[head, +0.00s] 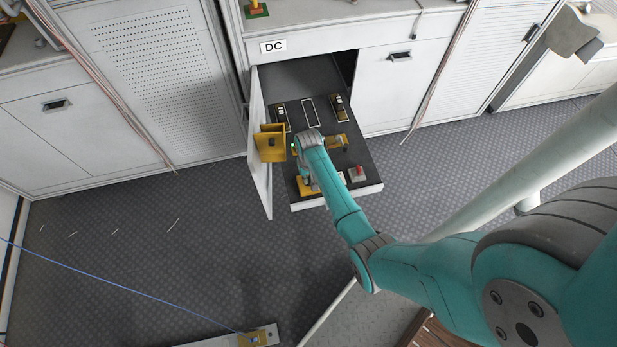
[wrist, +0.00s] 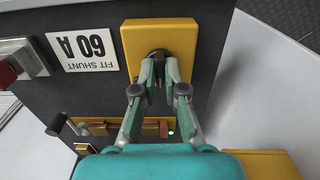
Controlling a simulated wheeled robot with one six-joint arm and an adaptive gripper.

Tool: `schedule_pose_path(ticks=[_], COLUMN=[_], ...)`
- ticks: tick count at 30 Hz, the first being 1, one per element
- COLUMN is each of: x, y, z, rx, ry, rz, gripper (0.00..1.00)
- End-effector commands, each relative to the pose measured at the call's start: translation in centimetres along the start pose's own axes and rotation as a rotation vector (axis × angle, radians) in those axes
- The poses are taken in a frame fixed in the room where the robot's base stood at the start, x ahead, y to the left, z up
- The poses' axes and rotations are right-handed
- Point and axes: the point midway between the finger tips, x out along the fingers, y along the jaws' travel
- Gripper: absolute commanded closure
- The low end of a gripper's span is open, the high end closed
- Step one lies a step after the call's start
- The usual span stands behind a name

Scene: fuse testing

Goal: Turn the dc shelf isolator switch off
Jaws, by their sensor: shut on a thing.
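The DC shelf (head: 362,187) is pulled out of the cabinet labelled DC. In the wrist view, a yellow plate (wrist: 186,36) with a dark isolator switch knob (wrist: 156,54) sits at the edge of the shelf, beside a "FIT SHUNT 60 A" label (wrist: 82,47). My gripper (wrist: 158,70) is shut on the switch knob, one finger on each side. The fingers hide part of the knob, and its exact angle is hard to read. In the head view, the yellow plate (head: 304,191) shows at the shelf's front left, with my arm over it.
A red button on a grey box (head: 358,172) stands to the right on the shelf. A brass shunt bar (wrist: 97,127) and a small lit green lamp (wrist: 171,133) are close to my fingers. The open cabinet door (head: 262,190) with a yellow holder (head: 269,145) stands left.

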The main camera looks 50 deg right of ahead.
Motion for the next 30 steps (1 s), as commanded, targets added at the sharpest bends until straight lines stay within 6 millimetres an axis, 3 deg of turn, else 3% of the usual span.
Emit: schedule_pose_path(ticks=[3,4,6,7,16,20,30], x=[0.0,0.0,0.0,0.0,-0.1,-1.1,-7.4], y=[0.0,0.0,0.0,0.0,0.0,0.0,0.0], z=[0.0,0.0,0.0,0.0,0.0,-0.1,-0.1], rx=[-0.001,-0.001,-0.001,-0.001,0.000,0.000,0.000], ry=[-0.001,-0.001,-0.001,-0.001,0.000,0.003,0.003], rz=[0.000,0.000,0.000,0.000,0.000,0.000,0.000], gripper=[1.00,0.85,0.67,0.65,0.65,0.65,0.65])
